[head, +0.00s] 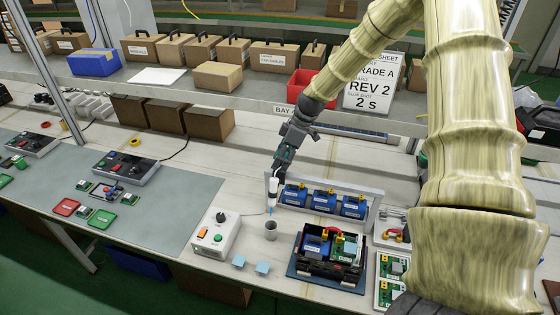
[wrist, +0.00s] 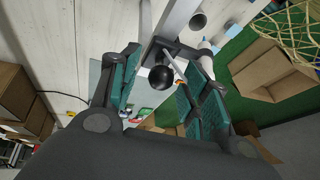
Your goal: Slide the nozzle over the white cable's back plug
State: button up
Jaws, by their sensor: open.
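My gripper (head: 279,165) points down over the bench, left of the rack of blue modules. Its teal-padded fingers are open in the wrist view (wrist: 160,88). A round black end (wrist: 161,77) shows between them; I cannot tell if they touch it. A white syringe-like body (head: 272,188) hangs upright just below my gripper in the head view, with a thin blue nozzle tip (head: 270,211) above a grey cup. A thin pale cable (head: 250,214) runs near it from the control box. I cannot make out the white cable's back plug.
The white control box (head: 214,235) stands left of the grey cup (head: 271,230). Light-blue blocks (head: 262,268) lie in front. A black tray (head: 328,269) with modules is at right, before the rack (head: 371,190). Bench behind my gripper is mostly clear, below a shelf of boxes.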

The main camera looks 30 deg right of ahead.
jog(key=shift+a+f, duration=0.25)
jog(key=shift+f, duration=0.3)
jog(key=shift+c, duration=0.4)
